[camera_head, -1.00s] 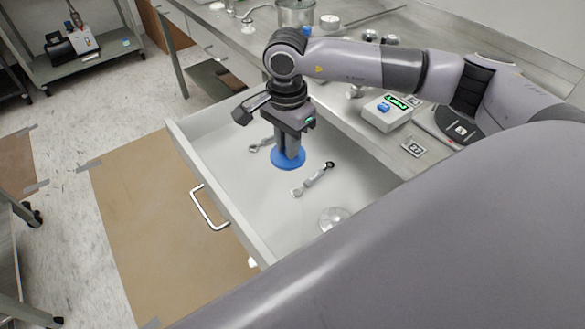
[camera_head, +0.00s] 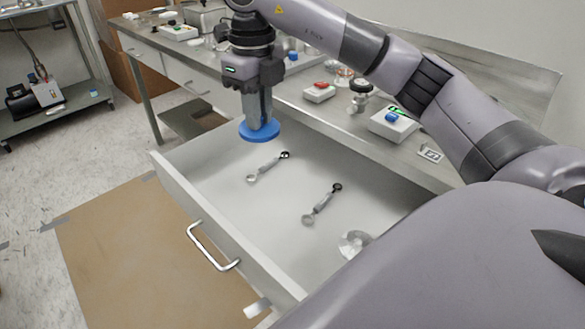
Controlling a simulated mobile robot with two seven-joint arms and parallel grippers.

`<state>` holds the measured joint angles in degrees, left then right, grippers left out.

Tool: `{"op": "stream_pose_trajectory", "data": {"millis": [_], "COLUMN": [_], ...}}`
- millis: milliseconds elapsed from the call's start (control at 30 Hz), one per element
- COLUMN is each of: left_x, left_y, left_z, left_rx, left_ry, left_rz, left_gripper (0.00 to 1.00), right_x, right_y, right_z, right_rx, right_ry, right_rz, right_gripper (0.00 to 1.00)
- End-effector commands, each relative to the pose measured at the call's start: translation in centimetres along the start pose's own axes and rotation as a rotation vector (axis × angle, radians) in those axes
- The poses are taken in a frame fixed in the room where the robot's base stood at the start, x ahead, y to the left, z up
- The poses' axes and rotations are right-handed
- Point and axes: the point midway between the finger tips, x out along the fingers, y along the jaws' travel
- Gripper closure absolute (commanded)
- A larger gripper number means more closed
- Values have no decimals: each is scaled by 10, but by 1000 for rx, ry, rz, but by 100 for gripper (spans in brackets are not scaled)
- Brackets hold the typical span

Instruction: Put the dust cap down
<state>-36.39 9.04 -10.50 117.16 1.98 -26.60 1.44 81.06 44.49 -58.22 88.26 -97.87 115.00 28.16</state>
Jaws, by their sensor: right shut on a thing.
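The dust cap (camera_head: 260,131) is a round blue disc. My right gripper (camera_head: 259,118) points down and is shut on it, holding it above the back left part of an open drawer (camera_head: 225,229). The drawer is white and pulled out from under the bench. Whether the cap is clear of the drawer's rim is hard to tell from this angle. My left gripper is not in view.
Two wrenches, one (camera_head: 268,167) farther back and one (camera_head: 322,204) nearer, and a clear round piece (camera_head: 354,243) lie in the drawer. The bench (camera_head: 339,124) above bears button boxes (camera_head: 393,124) and fittings. Bare drawer floor shows around the wrenches.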

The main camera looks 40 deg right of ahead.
Motion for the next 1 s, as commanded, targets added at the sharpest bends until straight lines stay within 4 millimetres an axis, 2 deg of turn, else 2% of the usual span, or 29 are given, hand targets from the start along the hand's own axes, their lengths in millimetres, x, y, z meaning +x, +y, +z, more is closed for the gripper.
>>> {"op": "stream_pose_trajectory", "data": {"millis": [133, 500, 600, 867, 1000], "left_x": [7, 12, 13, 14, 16], "left_y": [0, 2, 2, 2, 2], "left_z": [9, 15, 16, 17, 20], "left_rx": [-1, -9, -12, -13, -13], "left_ry": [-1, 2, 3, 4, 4], "left_rz": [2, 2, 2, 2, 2], "left_gripper": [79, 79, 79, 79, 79], "right_x": [34, 129, 144, 163, 186], "right_y": [0, 0, 0, 0, 0], "right_z": [-1, -2, -1, -1, -2], "right_rx": [4, 3, 3, 3, 3], "right_ry": [8, 6, 4, 4, 7], "right_rz": [1, 0, 0, -1, 0], "right_gripper": [100, 100, 100, 100, 100]}}
